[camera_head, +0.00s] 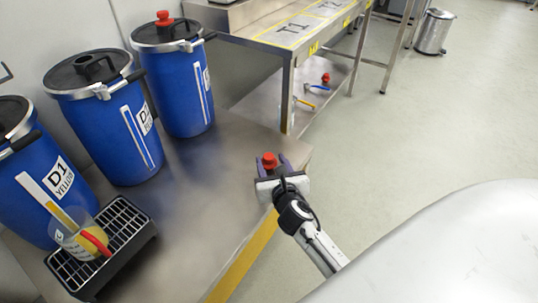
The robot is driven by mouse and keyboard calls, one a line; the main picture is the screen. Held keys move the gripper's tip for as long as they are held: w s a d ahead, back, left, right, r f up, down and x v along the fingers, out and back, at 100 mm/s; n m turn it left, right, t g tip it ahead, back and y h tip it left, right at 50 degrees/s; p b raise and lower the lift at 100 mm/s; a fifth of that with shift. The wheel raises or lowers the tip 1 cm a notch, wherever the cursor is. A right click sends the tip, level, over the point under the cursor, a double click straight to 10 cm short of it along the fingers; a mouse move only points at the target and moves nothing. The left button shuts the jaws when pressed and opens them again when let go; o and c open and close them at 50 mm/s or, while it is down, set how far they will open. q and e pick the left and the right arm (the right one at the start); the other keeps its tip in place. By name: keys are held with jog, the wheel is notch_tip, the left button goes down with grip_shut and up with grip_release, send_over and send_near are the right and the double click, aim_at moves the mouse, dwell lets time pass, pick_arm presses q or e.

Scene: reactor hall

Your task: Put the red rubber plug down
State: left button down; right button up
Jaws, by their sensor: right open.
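A red rubber plug (269,158) stands near the right front corner of the steel bench (215,215). My right gripper (272,168) is open, with its dark fingers on either side of this plug. I cannot tell whether a finger touches it. The plug's lower part is hidden by the gripper. Another red plug (163,17) sits on top of the far blue drum (178,88). A third red plug (326,77) is on the lower shelf of the table at the back. My left gripper is not in view.
Blue drums with black lids line the bench's left side, including a middle drum (112,130). A beaker (75,235) with yellow contents and a red handle stands on a black drip grate (128,222). The bench's middle is clear. A metal bin (434,33) stands on the floor.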

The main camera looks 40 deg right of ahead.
jog(key=p+v, duration=0.1)
jog(key=v, duration=0.7)
jog(key=shift+s+p, duration=0.3)
jog(key=shift+p, duration=0.05)
